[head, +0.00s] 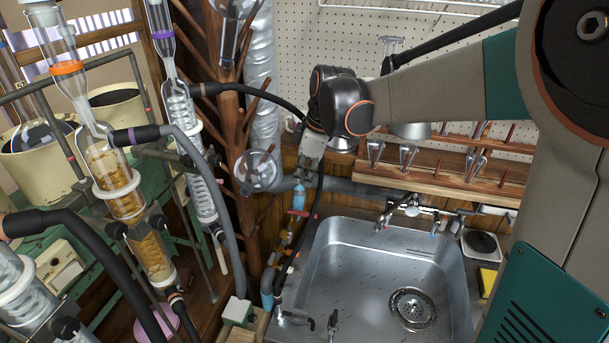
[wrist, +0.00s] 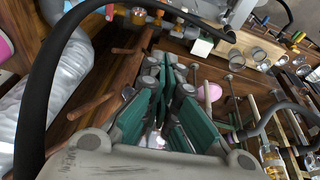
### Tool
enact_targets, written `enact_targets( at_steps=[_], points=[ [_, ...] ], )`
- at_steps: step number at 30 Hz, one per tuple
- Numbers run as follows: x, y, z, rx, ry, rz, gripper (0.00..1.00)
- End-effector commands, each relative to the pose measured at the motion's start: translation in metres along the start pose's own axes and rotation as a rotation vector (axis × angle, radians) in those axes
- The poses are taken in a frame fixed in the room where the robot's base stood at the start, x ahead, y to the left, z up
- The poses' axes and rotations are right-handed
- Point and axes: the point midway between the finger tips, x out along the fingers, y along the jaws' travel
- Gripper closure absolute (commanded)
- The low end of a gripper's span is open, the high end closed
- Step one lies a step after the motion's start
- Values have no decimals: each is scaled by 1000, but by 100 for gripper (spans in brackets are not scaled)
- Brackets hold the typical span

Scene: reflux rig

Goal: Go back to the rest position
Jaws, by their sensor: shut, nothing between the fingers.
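My gripper (wrist: 168,78) shows large in the wrist view, with green finger pads and grey knuckles. Its fingers are shut with nothing held between them. In the head view my arm reaches in from the right, and its dark wrist (head: 342,103) hangs above and behind the sink. The grey gripper body (head: 312,147) points down there, in front of the wooden panelling. Its fingertips are too small to make out clearly in the head view.
A steel sink (head: 345,270) with a tap (head: 405,205) lies below. Glass columns (head: 108,165) and hoses crowd the left. A wooden peg rack (head: 450,180) stands behind the sink. A silver duct (wrist: 68,85) and wooden pegs lie close beside my gripper.

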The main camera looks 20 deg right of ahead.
Motion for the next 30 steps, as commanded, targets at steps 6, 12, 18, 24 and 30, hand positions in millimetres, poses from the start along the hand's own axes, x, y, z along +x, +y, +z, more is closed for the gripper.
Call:
enact_targets(
  at_steps=[6,12,18,24,30],
  points=[
    [-5,-5,2,26,1,12,100],
    [-15,-17,6,74,4,33,100],
    [-40,-54,21,244,24,109,100],
    [-59,-95,42,436,67,189,100],
    [-68,-135,66,623,129,262,100]
  ],
)
